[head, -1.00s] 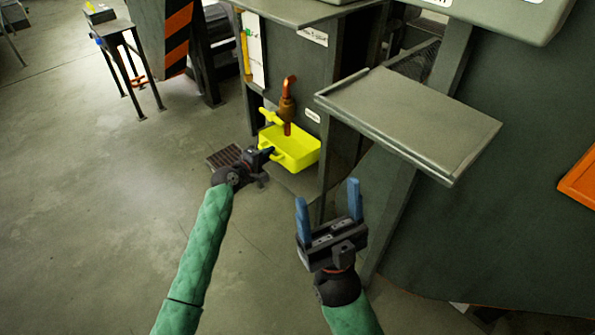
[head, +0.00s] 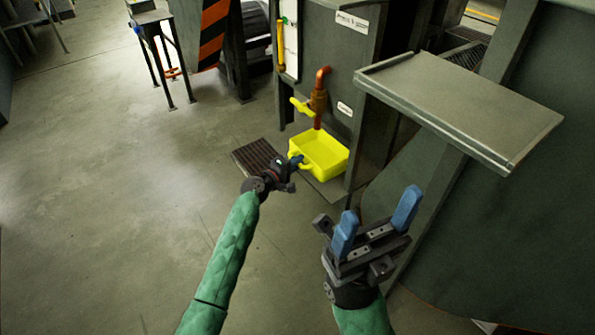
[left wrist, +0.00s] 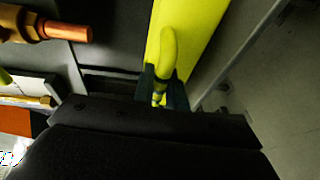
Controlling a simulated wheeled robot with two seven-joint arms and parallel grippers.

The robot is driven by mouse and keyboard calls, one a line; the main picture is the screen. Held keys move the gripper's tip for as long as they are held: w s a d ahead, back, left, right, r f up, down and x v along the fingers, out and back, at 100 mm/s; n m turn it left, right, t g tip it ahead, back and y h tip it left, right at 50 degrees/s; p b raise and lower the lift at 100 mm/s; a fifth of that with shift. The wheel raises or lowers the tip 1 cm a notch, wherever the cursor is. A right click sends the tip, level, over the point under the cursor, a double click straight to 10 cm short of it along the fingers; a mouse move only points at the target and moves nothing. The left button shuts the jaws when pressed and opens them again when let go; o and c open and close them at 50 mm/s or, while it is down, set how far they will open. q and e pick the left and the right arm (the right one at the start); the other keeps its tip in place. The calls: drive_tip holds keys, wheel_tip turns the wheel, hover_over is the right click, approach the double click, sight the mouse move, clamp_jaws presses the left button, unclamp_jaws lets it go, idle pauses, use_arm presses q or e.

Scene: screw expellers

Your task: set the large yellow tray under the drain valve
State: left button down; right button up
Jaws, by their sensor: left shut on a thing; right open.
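The large yellow tray (head: 322,152) is at the foot of the grey machine, below the copper drain valve (head: 319,100) with its yellow handle. The valve's pipe end hangs over the tray's back part in the head view. My left gripper (head: 297,163) is shut on the tray's near-side handle. In the left wrist view the yellow handle (left wrist: 168,50) runs between the fingers, and the copper pipe (left wrist: 65,32) shows at upper left. Whether the tray rests on the base plate is hard to tell. My right gripper (head: 377,228) is open and empty, in front of the machine.
A dark floor grate (head: 256,158) lies left of the tray. A grey shelf plate (head: 460,105) juts out at the right, above and beyond my right gripper. A small stand (head: 160,50) is at the back left. The floor at left is clear.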

use_arm(q)
wheel_tip(320, 180, down, 3)
drive_tip(key=shift+b, duration=0.4)
drive_tip(key=shift+f, duration=0.2)
drive_tip(key=c, duration=1.4)
unclamp_jaws()
drive_tip(key=shift+r, duration=0.1)
drive_tip(key=shift+a+r, duration=0.1)
